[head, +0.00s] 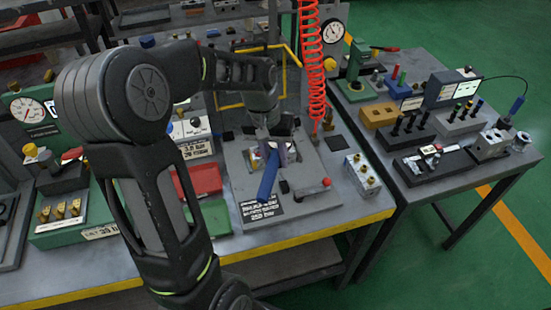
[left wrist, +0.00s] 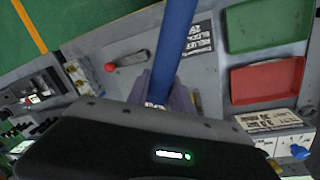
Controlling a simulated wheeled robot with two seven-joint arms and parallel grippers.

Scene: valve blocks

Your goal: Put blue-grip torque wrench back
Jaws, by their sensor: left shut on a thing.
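The blue-grip torque wrench (head: 267,177) is held by my left gripper (head: 272,150) above the grey fixture plate (head: 240,165) on the bench. Its blue handle slants down toward the near edge in the head view. In the left wrist view the blue grip (left wrist: 174,45) runs from the top edge down between the fingers (left wrist: 158,97), which are shut on it. The far end of the wrench is hidden by the gripper. I cannot tell whether the wrench touches the plate. My right gripper is not in view.
A red tray (head: 203,181) and a green tray (head: 212,217) lie left of the plate. A red coiled hose (head: 313,60) hangs behind. A side table (head: 440,190) holds several tools.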

